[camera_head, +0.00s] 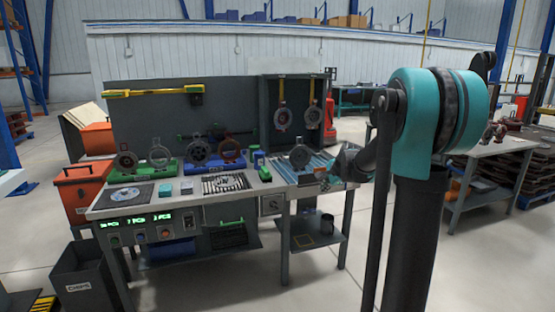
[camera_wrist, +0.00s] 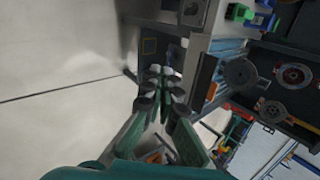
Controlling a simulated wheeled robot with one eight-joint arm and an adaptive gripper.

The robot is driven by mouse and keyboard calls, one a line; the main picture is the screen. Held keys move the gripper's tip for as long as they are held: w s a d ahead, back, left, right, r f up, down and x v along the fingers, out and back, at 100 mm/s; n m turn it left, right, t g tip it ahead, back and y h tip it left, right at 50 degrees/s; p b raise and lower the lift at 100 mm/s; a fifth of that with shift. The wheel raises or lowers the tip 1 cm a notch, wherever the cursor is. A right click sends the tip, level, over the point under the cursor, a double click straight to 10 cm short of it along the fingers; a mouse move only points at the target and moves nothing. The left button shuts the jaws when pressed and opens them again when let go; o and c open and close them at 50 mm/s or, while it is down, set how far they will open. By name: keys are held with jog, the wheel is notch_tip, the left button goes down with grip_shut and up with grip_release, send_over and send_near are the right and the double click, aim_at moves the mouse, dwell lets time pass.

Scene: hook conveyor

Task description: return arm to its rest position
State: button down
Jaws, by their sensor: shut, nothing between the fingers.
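My gripper (camera_head: 335,172) is at the right end of the workbench (camera_head: 246,200), beside the blue-grey conveyor section (camera_head: 318,168); the head view shows it small and partly behind my teal arm. In the wrist view my gripper (camera_wrist: 162,72) has its dark fingertips close together, shut and empty. Its fingers point over the floor and the lower shelf at the bench end. A round grey part (camera_head: 300,157) stands on the conveyor section, left of my gripper. It also shows in the wrist view (camera_wrist: 240,74), apart from the fingers.
Two round parts hang on yellow hooks (camera_head: 283,100) in the dark cabinet. Several flanges stand on green and blue holders (camera_head: 199,155) on the bench. A second table (camera_head: 480,160) is at right. Floor (camera_head: 330,285) in front is clear.

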jog(key=s+f+n+g+h, duration=0.1)
jog(key=s+f+n, duration=0.3)
jog(key=s, duration=0.8)
jog(key=s+f+n+g+h, duration=0.1)
jog(key=s+f+n, duration=0.4)
jog(key=s, duration=0.8)
jog(key=s+f+n+g, duration=0.1)
jog(key=s+f+n, duration=0.4)
jog(key=s, duration=0.8)
jog(key=shift+d+f+n+h, duration=0.3)
jog(key=shift+n+h, duration=0.1)
jog(key=shift+n, duration=0.4)
